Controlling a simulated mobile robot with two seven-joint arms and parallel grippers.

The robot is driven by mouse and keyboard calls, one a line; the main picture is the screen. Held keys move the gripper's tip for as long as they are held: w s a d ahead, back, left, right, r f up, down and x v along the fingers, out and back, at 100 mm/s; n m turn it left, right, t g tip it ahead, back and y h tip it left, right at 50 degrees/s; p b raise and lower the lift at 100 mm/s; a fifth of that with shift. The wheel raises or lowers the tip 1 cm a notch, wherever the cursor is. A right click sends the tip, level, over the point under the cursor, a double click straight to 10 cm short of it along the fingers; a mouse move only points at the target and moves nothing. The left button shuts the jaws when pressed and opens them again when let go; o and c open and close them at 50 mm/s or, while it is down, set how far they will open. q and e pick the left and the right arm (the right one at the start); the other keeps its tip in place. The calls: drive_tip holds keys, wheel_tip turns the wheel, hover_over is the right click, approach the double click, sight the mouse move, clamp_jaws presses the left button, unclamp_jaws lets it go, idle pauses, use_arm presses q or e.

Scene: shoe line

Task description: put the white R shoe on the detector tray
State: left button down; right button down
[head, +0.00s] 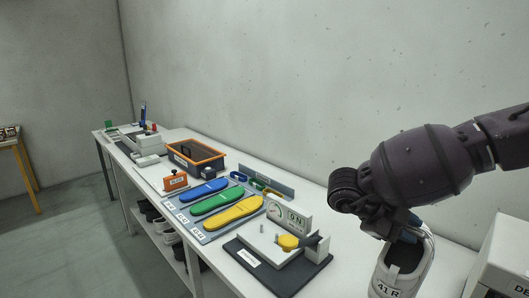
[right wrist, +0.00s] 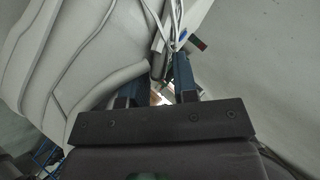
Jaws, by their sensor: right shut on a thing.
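The white shoe (head: 388,275), marked "41 R", is at the lower right of the head view, at the table's right part. My right gripper (head: 410,235) is shut on the upper of this shoe from above. In the right wrist view the white shoe (right wrist: 55,65) fills the left side, with the blue fingers of my right gripper (right wrist: 160,82) by its edge and laces. I cannot tell whether the sole touches the table. A white box (head: 503,262) with a label starting "DE" is cut off at the right edge. No detector tray is clearly seen. My left gripper is out of view.
On the long white table (head: 455,268) stand a dark fixture (head: 290,270) with a yellow knob and gauge, a mat with blue, green and yellow insoles (head: 213,203), and an orange-rimmed crate (head: 197,157). More shoes sit on the shelf below. The wall is close behind.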

sight(381, 249)
drive_tip(key=shift+a+f+n+t, duration=0.3)
drive_tip(key=shift+f+n+t, duration=0.1)
drive_tip(key=a+f+n+t, duration=0.2)
drive_tip(key=a+n+t, duration=0.1)
drive_tip(key=a+f+n+t, duration=0.1)
drive_tip(key=shift+s+a+f, duration=0.3)
drive_tip(key=shift+f, duration=0.1)
drive_tip(key=s+a+f+n+t+y, duration=0.2)
drive_tip(key=s+a+f+n+t, duration=0.1)
drive_tip(key=a, duration=0.3)
drive_tip(key=shift+s+f+n+t, duration=0.3)
drive_tip(key=shift+f+n+t, duration=0.2)
drive_tip(key=shift+f+n, duration=0.2)
drive_tip(key=shift+a+r, duration=0.1)
drive_tip(key=shift+a, duration=0.05)
drive_tip(key=shift+d, duration=0.25)
